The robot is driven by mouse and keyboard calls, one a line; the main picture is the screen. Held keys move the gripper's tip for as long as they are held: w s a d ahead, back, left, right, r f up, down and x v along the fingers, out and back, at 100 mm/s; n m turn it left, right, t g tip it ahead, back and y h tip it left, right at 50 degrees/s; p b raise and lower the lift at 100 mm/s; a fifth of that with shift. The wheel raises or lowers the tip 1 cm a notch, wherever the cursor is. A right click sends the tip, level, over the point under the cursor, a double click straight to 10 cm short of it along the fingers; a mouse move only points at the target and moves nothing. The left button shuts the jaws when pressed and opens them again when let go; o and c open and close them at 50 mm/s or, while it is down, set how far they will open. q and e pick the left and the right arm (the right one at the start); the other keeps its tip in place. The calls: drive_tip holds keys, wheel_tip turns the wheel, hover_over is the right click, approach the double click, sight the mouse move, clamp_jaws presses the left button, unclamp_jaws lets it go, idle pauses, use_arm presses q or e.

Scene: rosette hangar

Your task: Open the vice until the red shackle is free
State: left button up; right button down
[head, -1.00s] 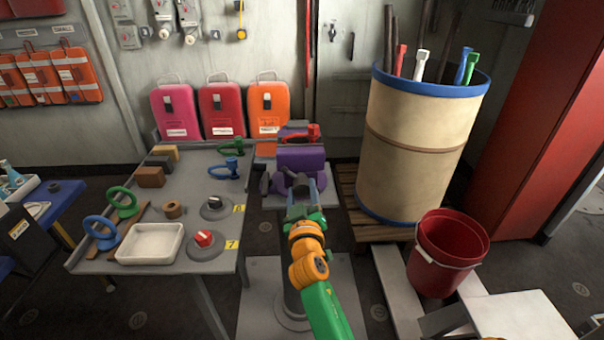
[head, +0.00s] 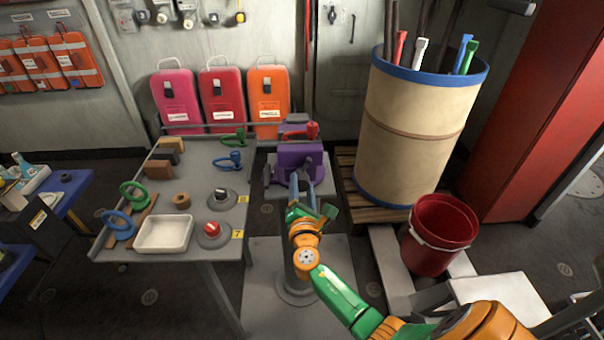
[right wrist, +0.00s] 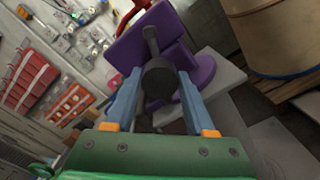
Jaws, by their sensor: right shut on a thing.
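The purple vice (head: 297,155) stands on a grey plate beside the table's right end. The red shackle (head: 312,131) sits at the top of the vice, at its jaws; I cannot tell how tightly it is held. My right gripper (head: 302,180) is at the near side of the vice. In the right wrist view its blue fingers (right wrist: 157,88) are shut on the vice's dark handle (right wrist: 159,78), one finger on each side of the hub, with a bar sticking up from it. The purple body (right wrist: 188,72) shows behind. My left gripper is not in view.
The table (head: 200,190) at left holds a green shackle (head: 234,138), a blue shackle (head: 231,160), a white tray (head: 164,234) and knobs. A tall drum (head: 415,140) on a pallet and a red bucket (head: 437,235) stand to the right.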

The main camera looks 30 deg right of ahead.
drive_tip(key=n, duration=0.1)
drive_tip(key=n+p, duration=0.1)
drive_tip(key=n, duration=0.3)
drive_tip(key=shift+s+a+r+p, duration=0.1)
drive_tip(key=shift+a+r+p, duration=0.05)
drive_tip(key=shift+r+p, duration=0.2)
drive_tip(key=n, duration=0.3)
drive_tip(key=shift+f, duration=0.25)
drive_tip(key=shift+f+n, duration=0.3)
drive_tip(key=shift+n, duration=0.2)
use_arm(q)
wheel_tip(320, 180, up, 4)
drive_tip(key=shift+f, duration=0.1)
use_arm(e)
drive_tip(key=shift+f, duration=0.1)
